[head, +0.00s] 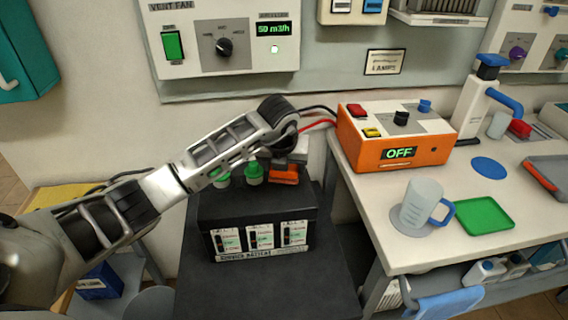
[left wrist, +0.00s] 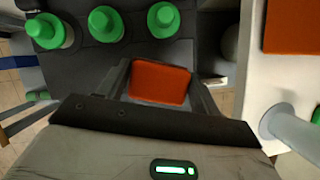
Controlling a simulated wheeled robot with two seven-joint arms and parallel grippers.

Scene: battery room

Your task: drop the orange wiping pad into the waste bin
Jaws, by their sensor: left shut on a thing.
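The orange wiping pad (head: 285,175) is at the right end of the top of the black battery (head: 262,222). My left gripper (head: 289,160) reaches down over it from above. In the left wrist view the pad (left wrist: 159,83) sits between the two fingers of my left gripper (left wrist: 160,88), which are shut on it. I cannot tell whether the pad still touches the battery top. My right gripper is in neither view. I cannot make out a waste bin for certain; a grey round shape (head: 150,302) at the lower left is partly cut off.
Green caps (head: 253,173) stand on the battery beside the pad. The white bench (head: 390,240) on the right carries an orange power unit (head: 395,135) reading OFF, a clear jug (head: 420,205) and a green tray (head: 470,216). A red cable runs from the unit towards the battery.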

